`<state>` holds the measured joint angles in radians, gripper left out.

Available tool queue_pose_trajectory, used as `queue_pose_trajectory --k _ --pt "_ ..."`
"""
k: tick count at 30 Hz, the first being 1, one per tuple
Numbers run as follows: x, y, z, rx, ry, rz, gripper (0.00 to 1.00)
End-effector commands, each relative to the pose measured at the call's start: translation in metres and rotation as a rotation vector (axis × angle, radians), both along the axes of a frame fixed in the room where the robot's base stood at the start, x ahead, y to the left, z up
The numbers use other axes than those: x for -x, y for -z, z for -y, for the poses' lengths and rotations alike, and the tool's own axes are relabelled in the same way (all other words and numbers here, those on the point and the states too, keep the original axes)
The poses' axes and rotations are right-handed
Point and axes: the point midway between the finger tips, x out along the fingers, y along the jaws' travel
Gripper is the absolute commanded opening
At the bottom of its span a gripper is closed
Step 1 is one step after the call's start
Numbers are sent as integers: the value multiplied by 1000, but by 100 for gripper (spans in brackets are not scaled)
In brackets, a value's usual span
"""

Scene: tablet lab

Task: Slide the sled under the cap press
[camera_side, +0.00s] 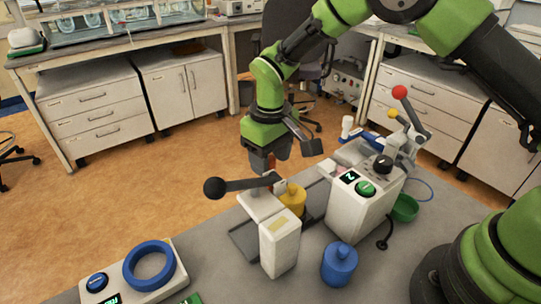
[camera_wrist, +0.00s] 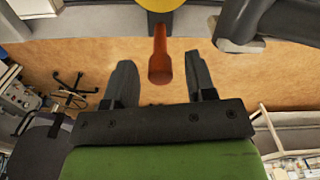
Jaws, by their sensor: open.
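My gripper (camera_side: 270,165) points down behind the cap press, with its fingers open. In the wrist view an orange-red handle (camera_wrist: 160,60) stands between the two open fingers (camera_wrist: 160,85), with a gap on each side. The handle joins a dark bar, with part of a yellow thing at the top edge. I take the handle to be the sled's; most of the sled is hidden. The cap press, a white block (camera_side: 281,246) with a black ball-ended lever (camera_side: 240,185), stands on the grey bench. A yellow cylinder (camera_side: 293,200) shows behind it, partly hidden.
A white machine (camera_side: 352,212) with a green knob stands right of the press. A blue ring (camera_side: 150,265) lies on a white device at the left. A red-ball lever (camera_side: 400,92) rises at the back right.

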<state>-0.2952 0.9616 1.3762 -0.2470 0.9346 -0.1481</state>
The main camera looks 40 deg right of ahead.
Motion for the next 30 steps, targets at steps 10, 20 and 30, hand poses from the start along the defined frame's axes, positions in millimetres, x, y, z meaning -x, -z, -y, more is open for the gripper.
queue_pose_trajectory --k 10,20,30 --pt "0 0 0 0 0 0 21" --pt "-1 0 -12 0 -4 0 0" --pt "-1 0 -76 0 -2 0 0"
